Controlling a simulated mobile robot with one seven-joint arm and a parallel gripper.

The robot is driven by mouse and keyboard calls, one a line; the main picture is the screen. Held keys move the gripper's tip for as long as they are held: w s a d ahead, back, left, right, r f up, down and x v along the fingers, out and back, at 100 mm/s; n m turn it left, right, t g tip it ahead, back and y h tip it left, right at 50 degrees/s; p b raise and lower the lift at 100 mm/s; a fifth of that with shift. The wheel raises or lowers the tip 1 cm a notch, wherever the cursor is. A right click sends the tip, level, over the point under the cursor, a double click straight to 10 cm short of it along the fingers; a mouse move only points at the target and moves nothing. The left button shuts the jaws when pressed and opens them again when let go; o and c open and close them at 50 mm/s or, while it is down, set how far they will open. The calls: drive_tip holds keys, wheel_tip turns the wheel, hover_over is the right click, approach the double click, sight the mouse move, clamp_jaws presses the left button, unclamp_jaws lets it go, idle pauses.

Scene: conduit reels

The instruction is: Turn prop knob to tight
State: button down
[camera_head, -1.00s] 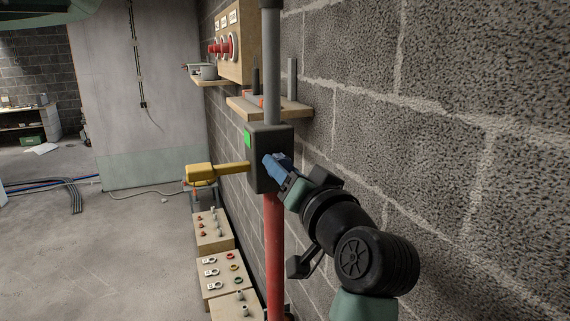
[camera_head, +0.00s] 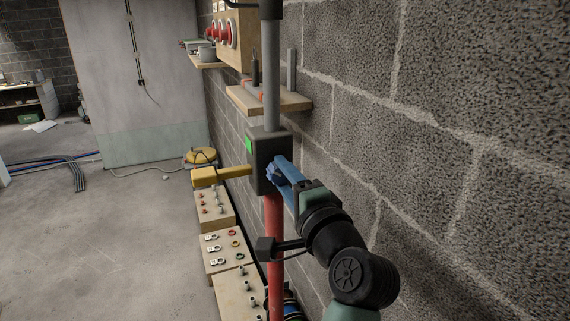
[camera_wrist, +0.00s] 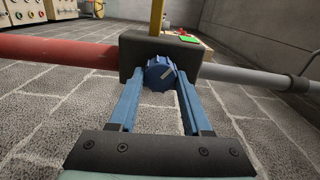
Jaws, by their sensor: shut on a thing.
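The prop is a red lower tube (camera_head: 275,240) and a grey upper tube (camera_head: 272,110) joined at a dark box (camera_head: 262,150). The box carries a green patch (camera_head: 248,146) and a yellow lever (camera_head: 220,176) sticking out to the left. The blue knob (camera_wrist: 160,74) sits on the box face, with a pale mark on it. My gripper (camera_wrist: 162,82) has its blue fingers on both sides of the knob and is shut on it. In the head view my gripper (camera_head: 275,174) meets the box's right side, and its fingers largely hide the knob.
A block wall (camera_head: 430,120) runs close along the right. A wooden shelf (camera_head: 290,102) juts out behind the prop. Wooden boards with fittings (camera_head: 225,252) stand low at the wall's foot. The floor (camera_head: 120,235) to the left is mostly open.

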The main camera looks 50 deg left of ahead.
drive_tip(key=m+p, duration=0.3)
drive_tip(key=m, duration=0.1)
drive_tip(key=shift+m, duration=0.4)
drive_tip(key=m, duration=0.4)
drive_tip(key=shift+f+m, duration=0.1)
drive_tip(key=shift+m, duration=0.2)
drive_tip(key=shift+c, duration=1.7)
unclamp_jaws()
drive_tip(key=shift+d, duration=0.1)
drive_tip(key=b+v, duration=0.5)
drive_tip(key=v, duration=0.8)
